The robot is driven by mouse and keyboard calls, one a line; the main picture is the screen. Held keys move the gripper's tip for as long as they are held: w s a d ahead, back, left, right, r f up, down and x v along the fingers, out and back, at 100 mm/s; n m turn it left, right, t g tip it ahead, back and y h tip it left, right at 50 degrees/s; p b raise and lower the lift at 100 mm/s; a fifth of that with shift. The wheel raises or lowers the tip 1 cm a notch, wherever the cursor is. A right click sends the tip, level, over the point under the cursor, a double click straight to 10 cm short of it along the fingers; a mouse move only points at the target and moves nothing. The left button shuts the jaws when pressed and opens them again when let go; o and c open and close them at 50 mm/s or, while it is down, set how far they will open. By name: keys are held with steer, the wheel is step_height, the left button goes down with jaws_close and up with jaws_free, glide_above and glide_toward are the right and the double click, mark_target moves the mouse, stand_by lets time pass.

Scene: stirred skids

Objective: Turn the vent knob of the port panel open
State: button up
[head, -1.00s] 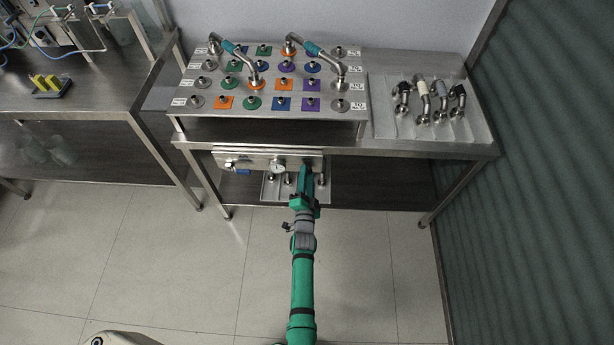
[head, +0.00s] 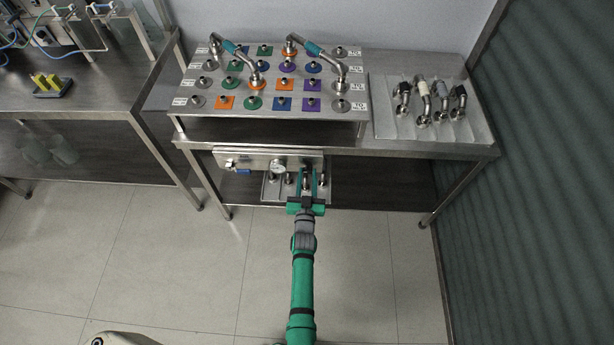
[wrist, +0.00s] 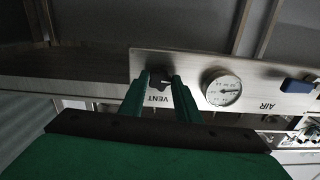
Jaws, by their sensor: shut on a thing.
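The port panel (head: 248,158) is a steel plate under the front of the bench; it shows in the wrist view too (wrist: 188,66). Its vent knob (wrist: 160,84) is small and black, beside the printed word VENT. My gripper (head: 308,172) reaches the right part of the panel in the head view. In the wrist view my gripper (wrist: 160,78) has its two green fingers on either side of the knob, shut on it. The fingers hide the knob's sides, and the knob cannot be made out in the head view.
A round gauge (wrist: 221,87) sits beside the knob, with a blue AIR handle (wrist: 298,86) farther along. Above, the bench carries a port board (head: 270,108) with bent pipes and a tray (head: 385,128) of fittings. The floor in front is clear.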

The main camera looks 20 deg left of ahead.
steer(key=n, duration=0.5)
steer(key=shift+s+f+n, duration=0.1)
steer(key=shift+n, duration=0.6)
steer(key=shift+a, duration=0.15)
steer(key=o, duration=1)
steer(key=shift+o, duration=0.2)
steer(key=shift+d, duration=0.25)
steer(key=v, duration=1)
steer(key=shift+s, duration=0.3)
